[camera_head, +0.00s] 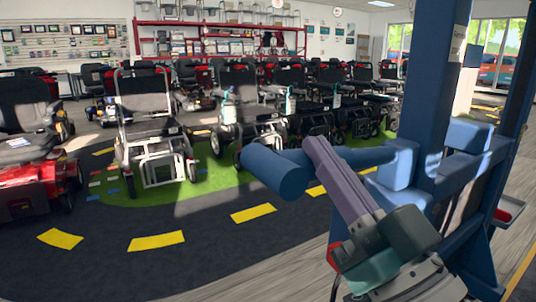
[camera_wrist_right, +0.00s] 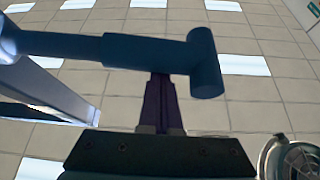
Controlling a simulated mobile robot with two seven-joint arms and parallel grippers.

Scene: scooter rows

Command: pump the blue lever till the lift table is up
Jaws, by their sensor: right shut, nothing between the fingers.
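The blue lever (camera_head: 370,157) reaches out to the left from a blue upright frame (camera_head: 430,100) and ends in a thick cylindrical crosspiece (camera_head: 275,170). My right gripper (camera_head: 318,146) has purple fingers that are shut and empty, with the tips at the lever's bar, just right of the crosspiece. In the right wrist view the lever (camera_wrist_right: 70,46) crosses in front of the fingertips (camera_wrist_right: 160,80), with its crosspiece (camera_wrist_right: 206,62) to the right. I cannot tell whether the tips touch it. No lift table top is clearly recognisable. My left gripper is not in view.
Rows of scooters and powered chairs (camera_head: 240,115) stand behind on a green and dark floor. A red scooter (camera_head: 35,185) is at the left. A red-edged tray (camera_head: 508,211) is at the right. The dark floor with yellow dashes (camera_head: 155,241) is clear.

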